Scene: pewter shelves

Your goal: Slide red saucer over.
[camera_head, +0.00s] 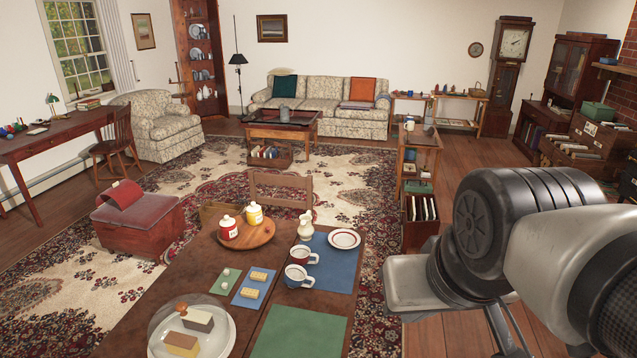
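A white saucer with a red ring near its rim (344,239) lies flat at the far right of the dark wooden table (190,262), at the top edge of a blue mat (341,263). It is the only red-marked saucer that I see. A white pitcher (305,228) stands just left of it, and two white cups stand nearer, a far one (303,256) and a near one (298,277). My arm's grey and black links fill the lower right, clear of the saucer in the picture. My gripper's fingers are not in view.
A round wooden tray (246,241) holds a red jar (228,228) and a yellow jar (254,215). A green mat (300,332) is bare. A wooden chair (281,188) stands at the table's far side.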

